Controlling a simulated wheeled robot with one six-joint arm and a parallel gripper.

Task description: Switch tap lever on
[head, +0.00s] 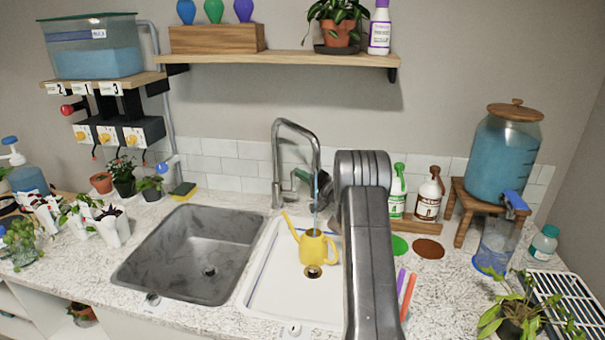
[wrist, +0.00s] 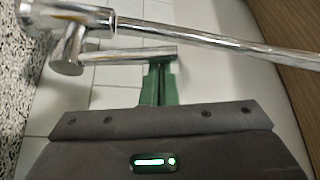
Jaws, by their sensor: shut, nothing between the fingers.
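The chrome tap (head: 276,165) stands behind the two sinks, its spout arching over the right one. In the wrist view the tap lever (wrist: 125,55) is a short chrome bar sticking out sideways from the tap body (wrist: 68,50). My gripper (wrist: 160,72) is shut and empty, its green fingertips right at the lever's free end; I cannot tell whether they touch. In the head view my gripper (head: 299,174) shows as a bit of green beside the tap, mostly hidden by my arm. A thin bluish stream of water (head: 316,192) runs from the spout into the yellow watering can (head: 314,247).
The watering can stands in the white right sink (head: 262,290); the grey left sink (head: 190,250) is empty. Spray bottles (head: 428,195) and a blue dispenser (head: 502,155) stand to the right. A wooden shelf (head: 290,57) hangs above.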

